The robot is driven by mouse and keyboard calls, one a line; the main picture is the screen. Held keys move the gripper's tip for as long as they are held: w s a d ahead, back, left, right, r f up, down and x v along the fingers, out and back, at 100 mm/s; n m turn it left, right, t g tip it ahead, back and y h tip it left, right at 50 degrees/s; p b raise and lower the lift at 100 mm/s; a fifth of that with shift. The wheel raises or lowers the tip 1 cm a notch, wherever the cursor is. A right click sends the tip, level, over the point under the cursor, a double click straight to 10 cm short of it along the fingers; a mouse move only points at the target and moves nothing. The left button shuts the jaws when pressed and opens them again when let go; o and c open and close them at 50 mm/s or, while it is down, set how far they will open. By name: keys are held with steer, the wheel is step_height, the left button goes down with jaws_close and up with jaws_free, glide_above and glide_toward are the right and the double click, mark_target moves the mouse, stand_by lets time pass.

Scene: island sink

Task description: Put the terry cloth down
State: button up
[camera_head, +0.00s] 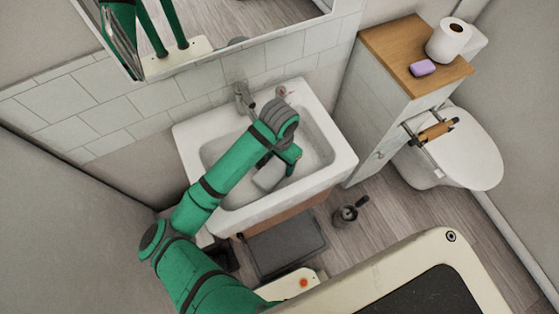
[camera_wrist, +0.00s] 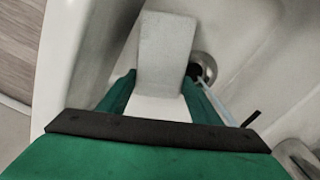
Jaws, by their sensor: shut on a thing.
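The terry cloth (camera_wrist: 165,52) is a pale grey, flat rectangular piece in the wrist view, and it also shows in the head view (camera_head: 270,176). My gripper (camera_wrist: 158,84) is shut on it, with one green finger on each side of its near end. In the head view my gripper (camera_head: 287,160) is over the basin of the white sink (camera_head: 341,157), and the cloth hangs within the basin's outline. I cannot tell whether the cloth touches the basin floor. Part of the cloth is hidden behind my gripper in the head view.
A faucet (camera_head: 243,98) stands at the sink's back edge, close to my arm. A wood-topped cabinet (camera_head: 388,43) at the right holds a purple soap bar (camera_head: 422,68) and a paper roll (camera_head: 448,40). A toilet (camera_head: 470,150) stands beyond it.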

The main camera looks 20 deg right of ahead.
mark_target(279, 164)
steer(key=shift+f, duration=0.15)
steer(key=o, duration=1.2)
steer(key=shift+c, duration=0.2)
step_height(279, 164, up, 12)
